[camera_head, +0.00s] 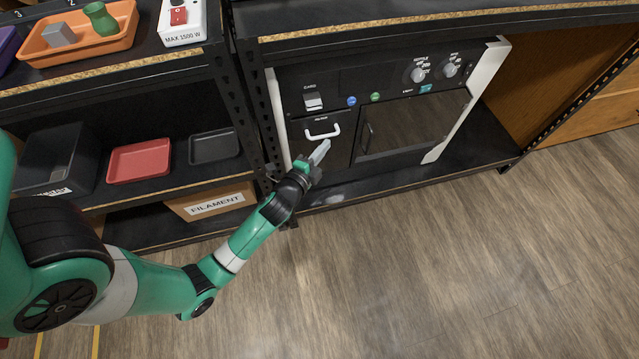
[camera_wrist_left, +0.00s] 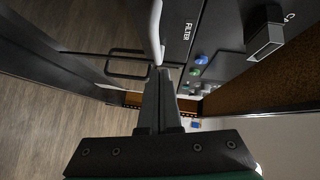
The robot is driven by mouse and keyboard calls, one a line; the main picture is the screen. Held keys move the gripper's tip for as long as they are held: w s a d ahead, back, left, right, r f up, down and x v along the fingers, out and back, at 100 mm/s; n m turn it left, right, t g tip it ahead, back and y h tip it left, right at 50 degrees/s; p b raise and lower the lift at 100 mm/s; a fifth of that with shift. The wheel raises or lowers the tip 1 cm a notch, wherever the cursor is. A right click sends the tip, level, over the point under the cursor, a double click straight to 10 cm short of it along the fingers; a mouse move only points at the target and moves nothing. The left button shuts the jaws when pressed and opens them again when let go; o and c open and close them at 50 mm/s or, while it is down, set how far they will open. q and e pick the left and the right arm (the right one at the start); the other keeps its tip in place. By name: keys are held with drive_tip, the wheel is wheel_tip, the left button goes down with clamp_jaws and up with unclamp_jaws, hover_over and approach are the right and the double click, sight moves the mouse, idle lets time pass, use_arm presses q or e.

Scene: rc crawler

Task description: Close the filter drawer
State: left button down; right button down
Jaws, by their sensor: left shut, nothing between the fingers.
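The filter drawer (camera_head: 342,151) is a dark front with a white handle (camera_head: 322,132), at the lower left of the dark machine on the shelf. In the left wrist view its FILTER label (camera_wrist_left: 188,30) and the white handle (camera_wrist_left: 156,32) are close ahead. I cannot tell whether the drawer front stands out from the machine. My left gripper (camera_head: 321,151) is shut and empty, in front of the drawer just below the handle. In the left wrist view the closed fingers (camera_wrist_left: 161,75) point toward the handle's end; contact is unclear. My right gripper is not in view.
The machine's dark door (camera_head: 415,122) is right of the drawer, with knobs (camera_head: 450,69) and buttons above. A black shelf post (camera_head: 256,120) stands close left. Red (camera_head: 139,162) and black (camera_head: 214,147) trays sit on the left shelf. The floor (camera_head: 450,260) is clear.

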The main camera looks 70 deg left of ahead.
use_arm(q)
drive_tip(key=d+v, duration=0.1)
drive_tip(key=v, duration=1)
drive_tip(key=shift+w, duration=0.25)
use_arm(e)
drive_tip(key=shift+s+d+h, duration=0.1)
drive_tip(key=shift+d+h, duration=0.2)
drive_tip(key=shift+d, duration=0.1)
use_arm(q)
drive_tip(key=shift+d+r, duration=0.1)
